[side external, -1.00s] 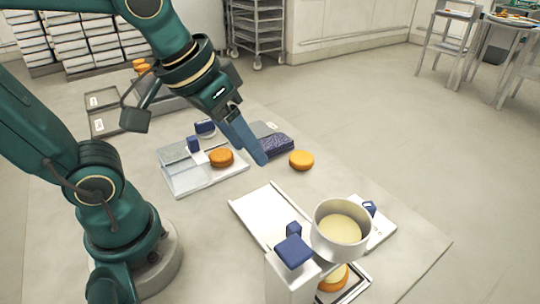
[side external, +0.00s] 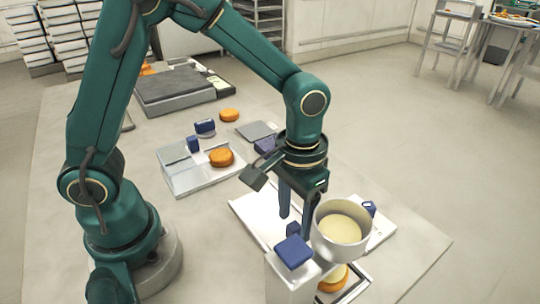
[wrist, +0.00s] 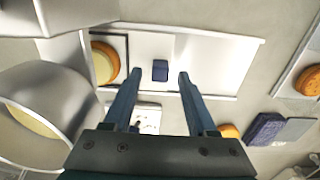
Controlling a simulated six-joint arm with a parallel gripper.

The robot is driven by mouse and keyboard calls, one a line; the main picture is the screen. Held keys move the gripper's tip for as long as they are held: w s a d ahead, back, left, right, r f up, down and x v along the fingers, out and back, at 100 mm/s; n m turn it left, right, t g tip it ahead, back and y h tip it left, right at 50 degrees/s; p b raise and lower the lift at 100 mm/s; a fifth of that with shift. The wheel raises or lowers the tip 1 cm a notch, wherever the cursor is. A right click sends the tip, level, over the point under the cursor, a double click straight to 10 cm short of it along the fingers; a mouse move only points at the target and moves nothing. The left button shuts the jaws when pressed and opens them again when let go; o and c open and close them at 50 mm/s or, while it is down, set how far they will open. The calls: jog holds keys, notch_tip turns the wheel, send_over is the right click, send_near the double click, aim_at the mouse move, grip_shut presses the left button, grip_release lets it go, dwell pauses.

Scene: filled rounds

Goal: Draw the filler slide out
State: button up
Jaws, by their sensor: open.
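The filler has a white body (side external: 290,280) with a blue block on top and a round metal pot (side external: 325,250) of pale cream. The pot also shows at the left of the wrist view (wrist: 75,105). In the wrist view the blue grip (wrist: 160,70) lies between and beyond my fingertips. My gripper (side external: 294,222) points down above the tray, open and empty. Whether the fingers touch the grip cannot be told.
A white stand with a blue knob (side external: 369,207) is right of the pot.

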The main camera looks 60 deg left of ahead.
jog(key=shift+f, duration=1.25)
grip_shut()
dwell(0.5)
